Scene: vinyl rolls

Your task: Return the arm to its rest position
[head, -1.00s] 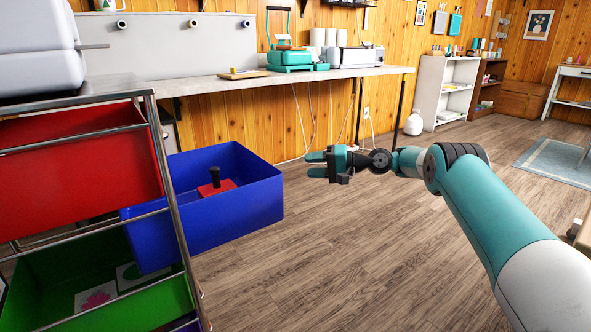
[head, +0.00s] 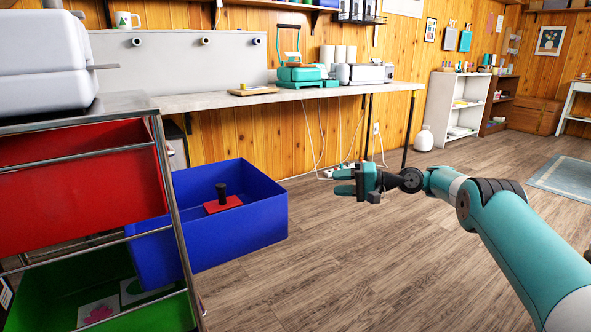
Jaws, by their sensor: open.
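My gripper (head: 343,182) is open and empty in the head view, held in the air over the wooden floor. It points left, to the right of the pulled-out blue drawer (head: 237,222) and apart from it. My arm (head: 500,215) reaches in from the lower right, bent at the teal joint. Inside the blue drawer lies a red piece with a black knob (head: 222,203).
A metal-framed cart (head: 166,190) with a red drawer (head: 80,195) and a green drawer (head: 40,285) stands at the left. A long counter (head: 215,100) runs along the wall. A white shelf (head: 440,110) stands at the back right. The floor (head: 330,270) around my arm is clear.

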